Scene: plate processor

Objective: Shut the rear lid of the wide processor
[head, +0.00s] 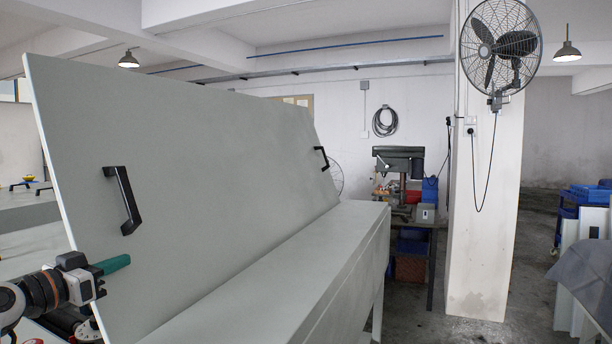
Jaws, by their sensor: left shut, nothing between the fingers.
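The lid (200,150) of the wide processor is a large pale grey panel. It stands raised and tilted, its lower long edge meeting the flat top of the processor body (290,270). Two black handles are on its face, a near one (124,200) at the left and a far one (321,158) at the right. My left gripper (115,264) is at the lower left, shut and empty, its green fingers in front of the lid's lower left part, below the near handle. I cannot tell whether the fingers touch the panel. My right gripper is not in view.
A white pillar (485,210) with a wall fan (500,45) stands to the right. A drill press (398,170) on a bench is behind the processor's far end. Blue bins (590,194) and leaning panels are at the far right. Grey floor between pillar and panels is open.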

